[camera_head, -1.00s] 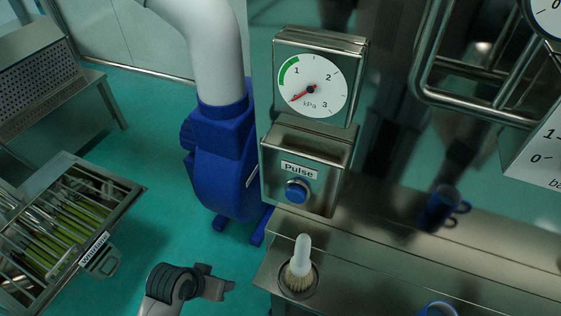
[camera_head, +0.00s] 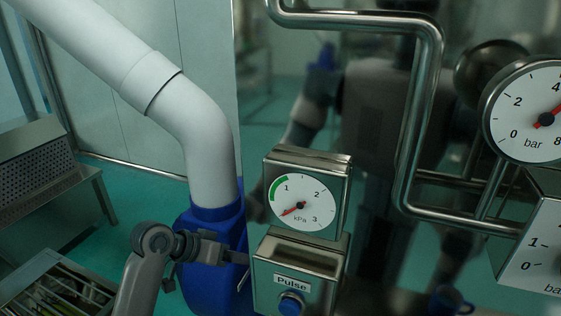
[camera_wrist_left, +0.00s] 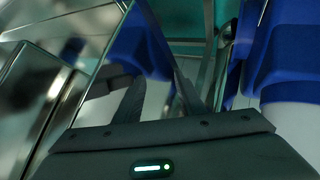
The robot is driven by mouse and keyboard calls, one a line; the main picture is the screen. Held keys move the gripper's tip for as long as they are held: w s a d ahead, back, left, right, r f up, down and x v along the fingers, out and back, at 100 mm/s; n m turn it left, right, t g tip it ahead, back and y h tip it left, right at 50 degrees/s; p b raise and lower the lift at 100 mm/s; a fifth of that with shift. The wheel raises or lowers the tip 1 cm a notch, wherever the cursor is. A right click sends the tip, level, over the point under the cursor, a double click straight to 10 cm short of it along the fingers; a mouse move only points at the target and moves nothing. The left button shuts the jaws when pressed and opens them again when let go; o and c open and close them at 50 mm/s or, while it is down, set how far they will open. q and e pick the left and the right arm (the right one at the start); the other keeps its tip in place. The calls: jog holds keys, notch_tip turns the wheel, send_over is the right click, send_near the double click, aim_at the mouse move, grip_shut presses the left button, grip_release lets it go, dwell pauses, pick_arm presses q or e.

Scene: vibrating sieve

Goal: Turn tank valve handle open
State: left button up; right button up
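No tank valve handle can be made out in either view. My left gripper (camera_head: 240,257) is in front of the blue blower housing (camera_head: 212,225) and just left of the steel Pulse box (camera_head: 298,262). In the left wrist view its two dark fingers (camera_wrist_left: 158,92) stand apart with nothing held between them. Blue housing parts (camera_wrist_left: 285,50) fill the right of that view, and blurred steel surfaces fill the left. My right gripper is not in view.
A kPa gauge (camera_head: 300,202) sits above the blue Pulse button (camera_head: 291,303). A bent steel pipe (camera_head: 415,120) and a bar gauge (camera_head: 535,112) are at right. A white duct (camera_head: 190,120) rises from the blower. A slatted tray (camera_head: 50,295) is at lower left.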

pick_arm(q)
jog(key=w+d+r+m+h, duration=0.15)
jog(key=w+r, duration=0.25)
jog(key=r, duration=0.7)
jog(key=w+r+m+h, duration=0.1)
jog(key=w+r+h, duration=0.15)
jog(key=r, duration=0.85)
notch_tip(320, 180, up, 21)
jog(key=s+a+m+g+h, duration=0.1)
jog(key=m+g+h, duration=0.1)
jog(key=m, duration=0.1)
jog(key=s+a+r+m+g+h, duration=0.1)
jog(key=s+a+r+m+g, duration=0.1)
jog(key=s+r, duration=0.5)
jog(key=s+a+r+m+g+h, duration=0.1)
jog(key=s+r, duration=0.7)
jog(key=r, duration=0.8)
jog(key=s+a+r+m+g, duration=0.4)
jog(key=s+r, duration=0.4)
jog(key=r, duration=0.4)
jog(key=shift+m+g+h, duration=0.4)
jog(key=shift+m+g, duration=0.2)
jog(key=shift+m, duration=0.15)
jog(key=shift+s+d, duration=0.1)
